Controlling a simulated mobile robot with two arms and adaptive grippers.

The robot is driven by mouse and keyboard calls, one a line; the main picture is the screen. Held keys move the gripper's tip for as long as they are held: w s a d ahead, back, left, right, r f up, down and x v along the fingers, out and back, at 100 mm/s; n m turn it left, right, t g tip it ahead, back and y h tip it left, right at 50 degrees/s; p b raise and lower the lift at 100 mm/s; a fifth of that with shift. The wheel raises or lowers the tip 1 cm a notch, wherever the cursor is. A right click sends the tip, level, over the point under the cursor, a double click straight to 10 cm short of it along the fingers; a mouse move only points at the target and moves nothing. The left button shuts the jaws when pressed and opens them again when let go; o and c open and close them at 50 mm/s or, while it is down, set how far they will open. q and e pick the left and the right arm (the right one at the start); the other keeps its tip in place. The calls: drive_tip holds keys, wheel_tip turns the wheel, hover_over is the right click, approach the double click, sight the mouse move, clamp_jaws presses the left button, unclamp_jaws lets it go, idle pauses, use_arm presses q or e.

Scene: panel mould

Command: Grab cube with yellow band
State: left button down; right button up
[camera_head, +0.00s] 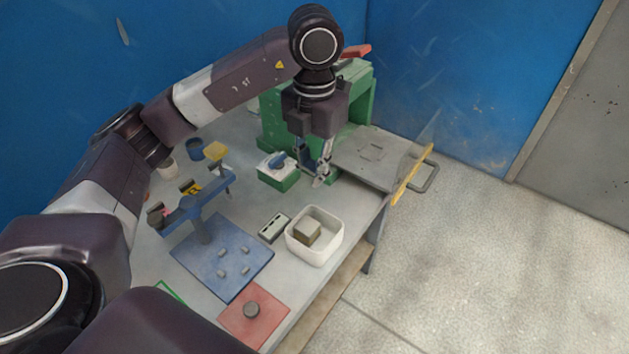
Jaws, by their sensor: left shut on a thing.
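My left gripper (316,178) hangs down in front of the green machine, beside the green-and-white box. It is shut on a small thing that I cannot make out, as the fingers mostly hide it. A plain beige cube (307,233) sits in a white open bin (325,257) at the table's right edge; I see no yellow band on it. Small yellow parts (190,187) show on a blue stand at the left, too small to tell apart. My right gripper is not in view.
A green machine (268,120) with a grey plate (375,160) stands at the back. The green-and-white box (278,180) is close left of the gripper. A blue mat (210,280) with several small grey pieces and a red mat (270,300) with a dark disc lie in front.

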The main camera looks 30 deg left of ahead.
use_arm(q)
drive_tip(key=shift+r, duration=0.15)
drive_tip(key=c, duration=0.6)
unclamp_jaws()
drive_tip(key=shift+o, duration=0.2)
